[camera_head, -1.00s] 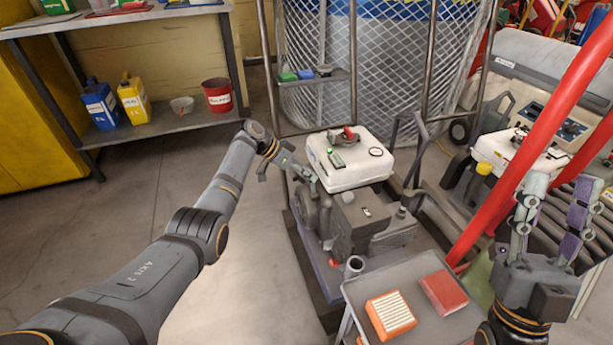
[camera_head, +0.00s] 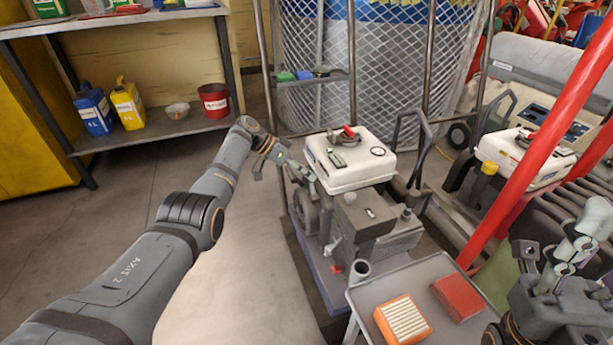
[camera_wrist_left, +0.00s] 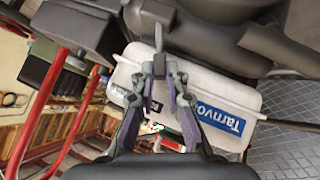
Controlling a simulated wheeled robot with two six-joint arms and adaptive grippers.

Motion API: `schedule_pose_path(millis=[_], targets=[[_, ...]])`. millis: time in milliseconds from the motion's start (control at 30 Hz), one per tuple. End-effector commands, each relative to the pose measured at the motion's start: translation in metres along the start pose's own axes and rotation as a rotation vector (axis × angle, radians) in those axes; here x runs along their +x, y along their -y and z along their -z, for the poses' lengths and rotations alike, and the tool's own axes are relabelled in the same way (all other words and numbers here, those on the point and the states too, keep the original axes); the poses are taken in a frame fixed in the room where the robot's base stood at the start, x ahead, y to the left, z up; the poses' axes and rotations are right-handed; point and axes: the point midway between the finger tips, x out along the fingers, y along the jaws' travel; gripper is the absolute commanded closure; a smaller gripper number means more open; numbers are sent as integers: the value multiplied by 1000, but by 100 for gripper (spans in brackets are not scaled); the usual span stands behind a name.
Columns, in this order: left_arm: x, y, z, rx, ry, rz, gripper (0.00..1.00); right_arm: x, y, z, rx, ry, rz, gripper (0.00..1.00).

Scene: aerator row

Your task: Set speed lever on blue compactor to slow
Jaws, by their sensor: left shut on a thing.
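The compactor (camera_head: 350,172) in the middle has a white tank, a grey engine and a blue-violet base. Its tank, with a blue "Tarnvo" label, shows in the left wrist view (camera_wrist_left: 200,95). My left gripper (camera_head: 295,172) is at the left side of this machine, just below the tank edge. In the left wrist view, its fingers (camera_wrist_left: 158,62) are closed together on a thin grey lever (camera_wrist_left: 158,38) that sticks out between the tips. The lever's base and speed marks cannot be made out. My right gripper (camera_head: 560,232) is empty at the right, its fingers apart.
A grey tray (camera_head: 405,278) with an orange-framed filter (camera_head: 402,320) and a red box (camera_head: 458,297) stands in front. A red tube frame (camera_head: 540,150) and another white-tanked machine (camera_head: 520,160) are at right. A shelf (camera_head: 150,133) stands at the left. Floor before the shelf is clear.

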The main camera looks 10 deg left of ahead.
Motion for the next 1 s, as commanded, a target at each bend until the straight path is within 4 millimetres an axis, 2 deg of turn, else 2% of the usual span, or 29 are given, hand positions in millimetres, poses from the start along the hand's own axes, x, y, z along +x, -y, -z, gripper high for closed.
schedule_pose_path(millis=[567,600,733,1000], targets=[[1,0,-2,-7,3,-6,100,-2,0,-1,-2,1,0,60],[1,0,-2,-6,3,-6,84,-2,0,-1,-2,1,0,60],[0,0,-1,-6,2,-5,66,-2,0,-1,-2,1,0,60],[0,0,0,-5,1,-5,64,-2,0,-1,-2,2,1,60]])
